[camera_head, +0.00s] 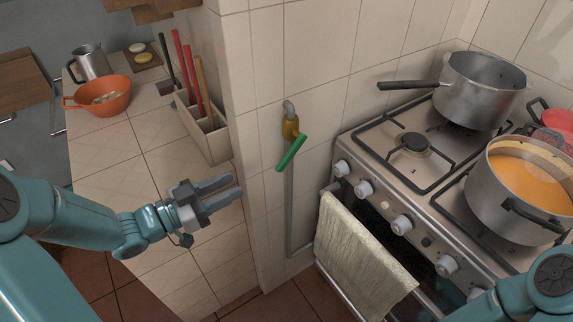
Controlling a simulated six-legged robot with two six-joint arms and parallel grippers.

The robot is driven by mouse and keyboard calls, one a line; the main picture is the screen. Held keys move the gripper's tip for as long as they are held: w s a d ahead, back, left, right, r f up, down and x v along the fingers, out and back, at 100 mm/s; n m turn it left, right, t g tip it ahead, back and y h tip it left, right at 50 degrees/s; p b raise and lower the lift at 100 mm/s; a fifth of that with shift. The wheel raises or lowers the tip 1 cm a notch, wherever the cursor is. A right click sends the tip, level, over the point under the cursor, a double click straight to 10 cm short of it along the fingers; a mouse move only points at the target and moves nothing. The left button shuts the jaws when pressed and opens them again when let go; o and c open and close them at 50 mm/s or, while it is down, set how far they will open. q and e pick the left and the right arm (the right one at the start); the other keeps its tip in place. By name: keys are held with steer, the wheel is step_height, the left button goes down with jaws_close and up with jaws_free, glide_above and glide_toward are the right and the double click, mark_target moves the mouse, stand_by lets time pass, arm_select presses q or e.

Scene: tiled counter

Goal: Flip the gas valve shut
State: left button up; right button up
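The gas valve (290,128) is a brass-yellow fitting on a grey pipe against the tiled wall, left of the stove. Its green lever (291,152) slants down to the left, at an angle to the vertical pipe. My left gripper (236,187) is to the left of the valve and lower in the picture, over the counter's edge. Its two fingers are apart with nothing between them, and they do not touch the lever. My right arm shows at the bottom right corner, but its gripper is out of view.
The stove (392,178) stands right of the pipe, with a steel pot (478,90), a pot of orange soup (520,190) and a towel (360,255) on its front. A utensil holder (205,130) and an orange colander (103,98) stand on the tiled counter (110,150).

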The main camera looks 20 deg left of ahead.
mark_target(281, 162)
arm_select(q)
steer(key=p+x, duration=0.1)
steer(key=x, duration=1.4)
steer(key=shift+w+d+p, duration=0.1)
steer(key=shift+d+p, duration=0.15)
steer(key=shift+p, duration=0.15)
jaws_close()
